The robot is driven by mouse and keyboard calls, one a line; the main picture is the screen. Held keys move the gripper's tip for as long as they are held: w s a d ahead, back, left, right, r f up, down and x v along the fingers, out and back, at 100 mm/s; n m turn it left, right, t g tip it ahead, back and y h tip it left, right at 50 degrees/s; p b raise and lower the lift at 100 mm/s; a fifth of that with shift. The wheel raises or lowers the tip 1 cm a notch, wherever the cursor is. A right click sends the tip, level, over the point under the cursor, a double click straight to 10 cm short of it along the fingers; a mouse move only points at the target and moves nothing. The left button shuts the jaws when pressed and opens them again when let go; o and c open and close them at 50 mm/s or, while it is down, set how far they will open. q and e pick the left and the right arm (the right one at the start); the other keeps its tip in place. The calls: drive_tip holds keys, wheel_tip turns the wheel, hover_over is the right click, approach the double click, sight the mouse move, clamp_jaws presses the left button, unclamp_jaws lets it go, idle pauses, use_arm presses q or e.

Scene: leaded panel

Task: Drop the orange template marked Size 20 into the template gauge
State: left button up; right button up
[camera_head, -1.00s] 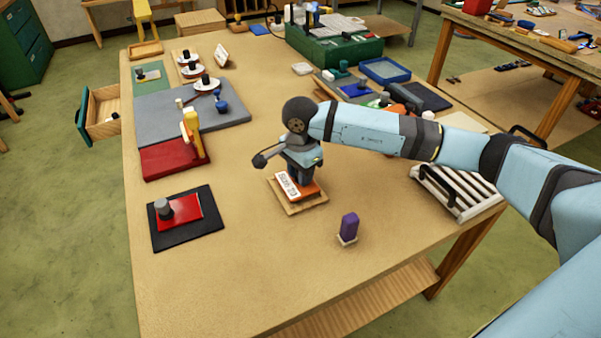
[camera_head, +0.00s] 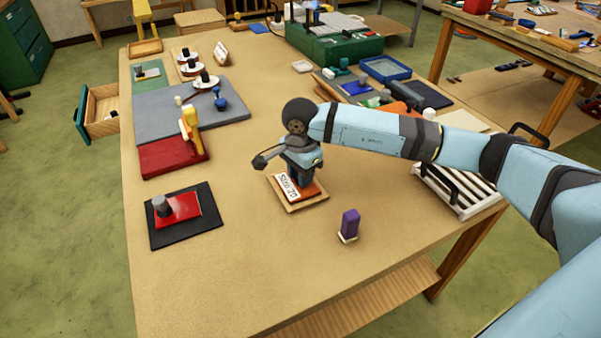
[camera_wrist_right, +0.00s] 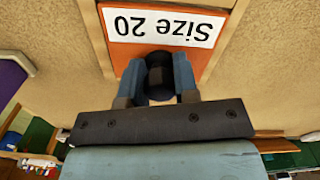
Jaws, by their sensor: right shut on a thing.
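The orange template (camera_head: 309,190) has a white label reading "Size 20" (camera_wrist_right: 164,25), upside down in the right wrist view. It lies at the wooden template gauge (camera_head: 304,208), a shallow tray on the table. My right gripper (camera_head: 300,178) is above it, fingers pointing down. In the right wrist view its two fingers (camera_wrist_right: 160,75) are shut on the dark round knob (camera_wrist_right: 158,72) of the template. The template appears level within the gauge's rim; I cannot tell whether it rests on the bottom. My left gripper is not in view.
A purple block (camera_head: 350,223) on a small base stands to the right of the gauge. A black mat (camera_head: 184,230) with a red plate (camera_head: 178,211) lies to the left. A white slatted rack (camera_head: 455,190) is at the right edge. The table front is clear.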

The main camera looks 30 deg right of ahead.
drive_tip(key=shift+f, duration=0.3)
drive_tip(key=o, duration=1)
drive_tip(key=shift+c, duration=0.2)
wheel_tip(320, 180, up, 14)
drive_tip(key=shift+b, duration=0.3)
drive_tip(key=shift+f, duration=0.1)
